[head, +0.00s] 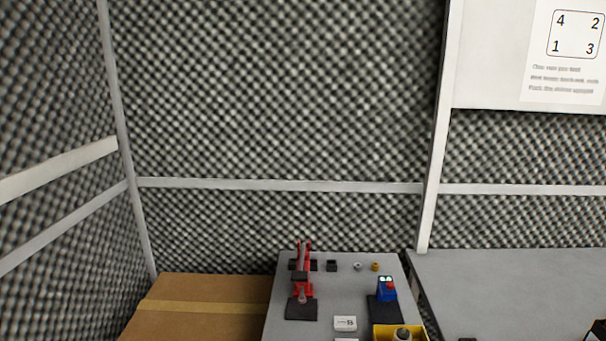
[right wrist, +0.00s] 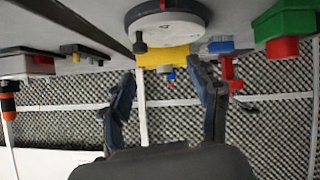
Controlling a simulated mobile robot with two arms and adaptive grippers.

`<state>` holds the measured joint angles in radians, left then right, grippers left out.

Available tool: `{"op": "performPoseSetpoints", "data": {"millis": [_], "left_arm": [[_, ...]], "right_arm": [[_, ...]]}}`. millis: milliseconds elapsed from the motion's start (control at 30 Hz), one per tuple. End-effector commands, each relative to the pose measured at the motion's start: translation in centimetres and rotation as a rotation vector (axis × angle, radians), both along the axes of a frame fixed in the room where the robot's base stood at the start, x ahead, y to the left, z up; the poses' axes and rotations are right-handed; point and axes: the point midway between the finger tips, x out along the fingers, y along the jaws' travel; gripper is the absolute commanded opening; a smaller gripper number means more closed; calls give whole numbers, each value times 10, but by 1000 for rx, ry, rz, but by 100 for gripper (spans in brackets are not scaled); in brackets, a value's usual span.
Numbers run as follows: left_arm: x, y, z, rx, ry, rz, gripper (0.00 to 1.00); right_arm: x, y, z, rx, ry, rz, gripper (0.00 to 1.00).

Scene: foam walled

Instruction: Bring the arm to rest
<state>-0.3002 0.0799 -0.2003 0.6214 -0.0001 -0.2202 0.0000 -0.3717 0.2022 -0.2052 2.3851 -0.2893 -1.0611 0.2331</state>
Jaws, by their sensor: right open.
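My right gripper (right wrist: 164,78) shows only in the right wrist view, which appears upside down. Its two dark fingers are apart, with nothing held between them. Beyond the fingertips are a yellow part (right wrist: 162,56) and a white round disc (right wrist: 166,28), apart from the fingers as far as I can tell. My left gripper is not in view. Neither gripper can be made out in the head view.
A cardboard box (head: 195,315) stands left. Another grey table (head: 520,280) is right. Foam walls (head: 280,90) enclose the place.

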Motion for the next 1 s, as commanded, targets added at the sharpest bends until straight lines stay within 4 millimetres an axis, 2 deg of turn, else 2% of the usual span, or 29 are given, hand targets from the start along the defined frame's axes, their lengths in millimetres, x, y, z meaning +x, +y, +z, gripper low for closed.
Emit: {"op": "performPoseSetpoints", "data": {"millis": [33,200,433,467,600,767,867,967,1000], "left_arm": [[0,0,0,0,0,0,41],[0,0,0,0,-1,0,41],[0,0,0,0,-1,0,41],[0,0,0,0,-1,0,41],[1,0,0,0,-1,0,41],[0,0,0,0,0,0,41],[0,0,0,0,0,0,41],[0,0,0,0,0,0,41],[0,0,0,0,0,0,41]], "right_arm": [[-22,-1,-19,13,105,-6,61],[-85,3,-62,43,385,13,61],[-162,14,-90,87,681,79,61],[-165,15,-96,88,701,86,61],[-153,16,-136,84,708,84,61],[-147,18,-186,82,728,84,61],[-147,18,-226,81,744,85,61],[-153,18,-273,80,764,87,61],[-157,18,-294,78,774,89,61]]}}
